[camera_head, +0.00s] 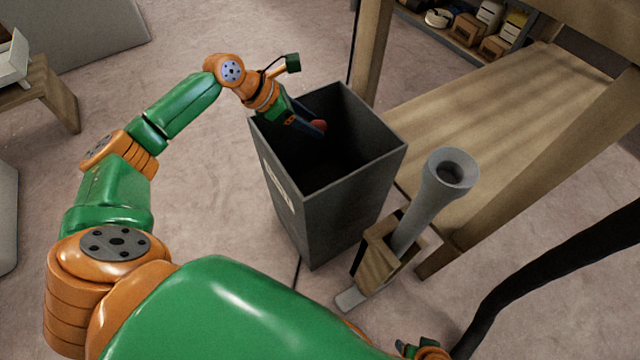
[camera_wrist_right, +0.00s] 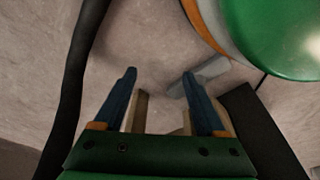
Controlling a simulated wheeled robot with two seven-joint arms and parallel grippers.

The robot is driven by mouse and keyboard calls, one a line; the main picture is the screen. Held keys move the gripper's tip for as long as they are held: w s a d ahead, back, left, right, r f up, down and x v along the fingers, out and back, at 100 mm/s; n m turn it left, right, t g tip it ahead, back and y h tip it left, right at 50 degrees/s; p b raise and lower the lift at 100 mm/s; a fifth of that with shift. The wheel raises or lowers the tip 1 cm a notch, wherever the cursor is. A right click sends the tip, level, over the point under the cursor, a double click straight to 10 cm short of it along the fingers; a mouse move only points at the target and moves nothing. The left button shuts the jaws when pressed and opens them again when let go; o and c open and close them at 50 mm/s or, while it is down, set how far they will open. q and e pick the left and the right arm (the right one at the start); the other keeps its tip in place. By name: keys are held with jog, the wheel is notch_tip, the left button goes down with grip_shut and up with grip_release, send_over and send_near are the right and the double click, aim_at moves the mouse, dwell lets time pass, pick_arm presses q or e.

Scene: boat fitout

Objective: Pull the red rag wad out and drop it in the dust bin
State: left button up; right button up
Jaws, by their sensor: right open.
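The dust bin (camera_head: 330,205) is a tall, dark grey, square, open-topped box standing on the floor. Its inside is dark and its bottom cannot be made out. My right gripper (camera_wrist_right: 159,76) is open with nothing between its fingers in the right wrist view; only a bit of that arm shows at the head view's bottom edge.
A grey pipe (camera_head: 425,205) with a flared, hollow top stands in a wooden block (camera_head: 382,258) right of the bin. A wooden bench with a low shelf (camera_head: 500,125) is at the right. A black curved hose or bar (camera_head: 550,255) crosses the lower right. The floor left of the bin is clear.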

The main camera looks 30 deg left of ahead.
pick_arm(q)
jog(key=shift+o, duration=1.1)
jog(key=p+v, duration=0.2)
jog(key=v, duration=0.5)
jog(key=shift+p, duration=0.4)
pick_arm(e)
jog(key=s+f, duration=0.1)
jog(key=s+d+f, duration=0.1)
jog(key=s, duration=0.1)
jog(key=shift+d, duration=0.2)
jog(key=shift+s, duration=0.1)
